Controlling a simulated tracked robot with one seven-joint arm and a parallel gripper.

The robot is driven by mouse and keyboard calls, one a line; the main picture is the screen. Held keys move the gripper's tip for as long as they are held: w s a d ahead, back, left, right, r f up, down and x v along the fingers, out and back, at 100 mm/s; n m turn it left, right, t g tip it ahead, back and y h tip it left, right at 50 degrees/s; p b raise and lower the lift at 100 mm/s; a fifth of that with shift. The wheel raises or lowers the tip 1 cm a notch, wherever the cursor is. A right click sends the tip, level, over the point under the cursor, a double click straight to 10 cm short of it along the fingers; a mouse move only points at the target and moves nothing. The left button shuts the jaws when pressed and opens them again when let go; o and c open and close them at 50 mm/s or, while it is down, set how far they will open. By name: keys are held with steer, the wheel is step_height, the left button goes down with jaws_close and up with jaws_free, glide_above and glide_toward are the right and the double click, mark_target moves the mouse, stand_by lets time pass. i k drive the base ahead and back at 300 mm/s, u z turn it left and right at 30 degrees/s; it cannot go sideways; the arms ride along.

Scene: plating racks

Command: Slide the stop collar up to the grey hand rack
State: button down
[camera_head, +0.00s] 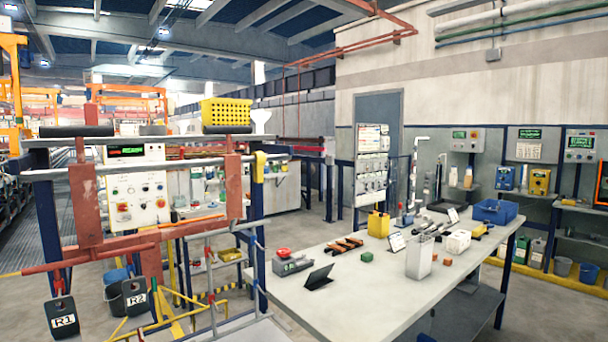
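A yellow collar-like piece (259,167), which looks like the stop collar, sits around the right part of a pale horizontal bar (130,169) at the left. A grey tubular frame (208,265), possibly the grey hand rack, stands below the bar, to the left of and lower than the collar. I cannot tell for sure that it is the hand rack. A gap shows between the collar and the red upright (233,187) to its left. My gripper is not in view.
Black tags marked R1 (62,320) and R2 (136,297) hang at lower left. A yellow perforated basket (226,112) is above the bar. A control panel (136,187) stands behind it. A worktable (340,305) with tools and boxes fills the right foreground.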

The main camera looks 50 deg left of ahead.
mark_target(258, 173)
steer(key=u, duration=0.3)
steer(key=i, duration=1.05)
steer(key=u, duration=1.05)
steer(key=i, duration=0.8)
steer(key=u, duration=0.45)
steer(key=k, duration=0.75)
steer(key=u, duration=0.25)
steer(key=i, duration=0.8)
steer(key=z, duration=0.1)
